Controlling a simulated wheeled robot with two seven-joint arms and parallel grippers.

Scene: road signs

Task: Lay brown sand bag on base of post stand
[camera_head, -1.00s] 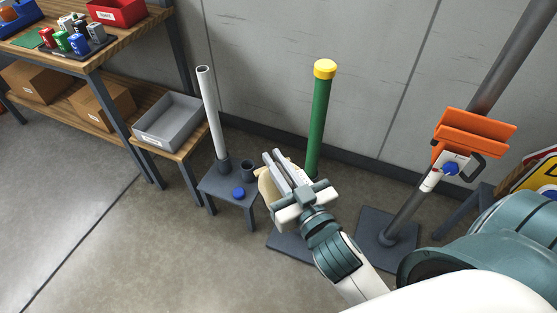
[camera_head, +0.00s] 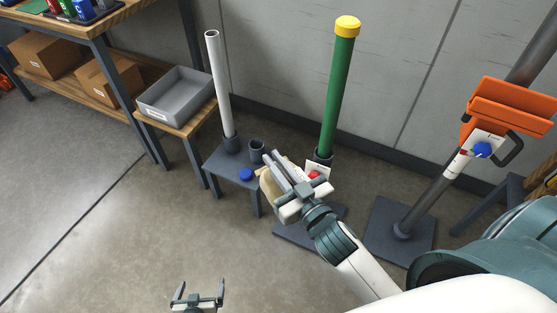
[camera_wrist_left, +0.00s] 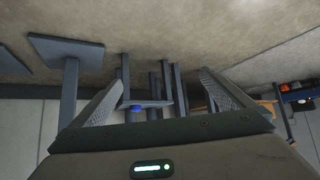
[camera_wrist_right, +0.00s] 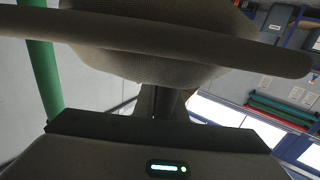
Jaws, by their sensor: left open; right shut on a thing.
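The tan-brown sand bag (camera_head: 268,190) is in my right gripper (camera_head: 276,162), which is shut on it. The bag hangs in the air, over or just left of the flat dark base (camera_head: 288,234) of the stand with the green post (camera_head: 338,95). The gripper and forearm hide part of the base, and the height gap cannot be told. In the right wrist view the bag (camera_wrist_right: 160,65) fills the upper middle, with the green post at the left. My left gripper (camera_head: 200,288) is open and empty at the bottom of the head view, over bare floor.
A white tag with a red knob (camera_head: 314,175) is by the post's foot. At the right stands a grey pole on a dark base (camera_head: 400,245) with an orange part. At the left are a low table (camera_head: 232,172) with a white tube, a grey tray (camera_head: 176,97) and shelving. The front-left floor is free.

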